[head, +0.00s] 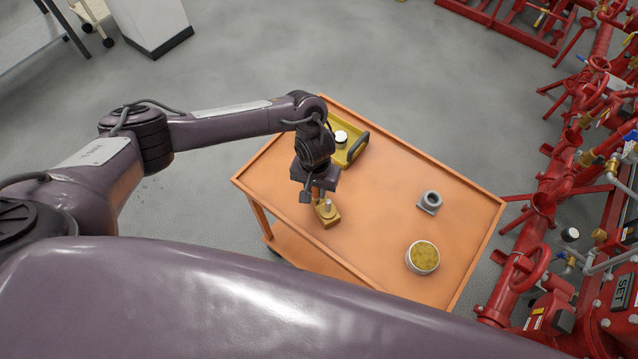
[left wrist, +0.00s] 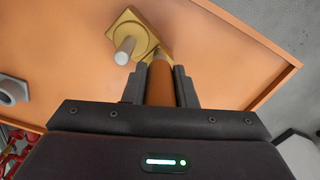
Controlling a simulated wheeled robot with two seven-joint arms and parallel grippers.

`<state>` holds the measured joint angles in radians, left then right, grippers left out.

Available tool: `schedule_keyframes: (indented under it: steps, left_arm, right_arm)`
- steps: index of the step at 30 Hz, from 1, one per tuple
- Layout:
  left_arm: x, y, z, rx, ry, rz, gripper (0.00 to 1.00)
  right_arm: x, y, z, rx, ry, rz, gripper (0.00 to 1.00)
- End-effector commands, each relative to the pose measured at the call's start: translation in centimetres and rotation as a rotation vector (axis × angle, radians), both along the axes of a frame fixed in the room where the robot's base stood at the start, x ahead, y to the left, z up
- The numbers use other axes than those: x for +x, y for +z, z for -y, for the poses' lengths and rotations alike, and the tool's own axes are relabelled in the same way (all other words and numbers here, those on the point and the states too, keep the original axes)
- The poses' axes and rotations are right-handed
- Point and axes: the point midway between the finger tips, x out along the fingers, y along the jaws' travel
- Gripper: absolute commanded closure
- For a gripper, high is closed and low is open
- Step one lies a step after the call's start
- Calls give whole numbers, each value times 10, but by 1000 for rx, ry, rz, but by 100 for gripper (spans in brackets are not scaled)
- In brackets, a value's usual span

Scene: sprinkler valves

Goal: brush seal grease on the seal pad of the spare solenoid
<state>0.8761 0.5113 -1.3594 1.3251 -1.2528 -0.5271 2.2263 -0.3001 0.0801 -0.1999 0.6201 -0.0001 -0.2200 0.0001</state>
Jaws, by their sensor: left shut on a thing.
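My left gripper (head: 318,192) is shut on a brown, round handle (left wrist: 160,84), apparently the brush; its far end meets the view of a brass block, and I cannot tell whether they touch. The brass block (left wrist: 147,33) has an upright pale metal stem and sits on the cart top; it also shows in the head view (head: 331,219), just below the gripper. A round tin (head: 422,257) with yellowish contents, likely the grease, stands near the cart's front right. No label marks the spare solenoid or its seal pad. My right gripper is out of view.
The orange cart (head: 385,180) has a raised rim. A grey square block with a ring (head: 430,202) sits at its right. Red valve pipework (head: 545,215) stands right of the cart.

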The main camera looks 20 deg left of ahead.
Motion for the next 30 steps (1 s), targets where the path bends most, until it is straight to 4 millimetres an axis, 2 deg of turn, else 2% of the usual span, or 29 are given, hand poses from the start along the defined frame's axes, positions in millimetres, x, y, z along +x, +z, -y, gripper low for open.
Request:
schedule_keyframes:
  steps: [14,30]
  left_arm:
    - [2,-1,2,-1,0,1,100]
    - [18,0,16,0,1,1,100]
  right_arm:
    - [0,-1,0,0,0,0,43]
    - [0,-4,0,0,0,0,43]
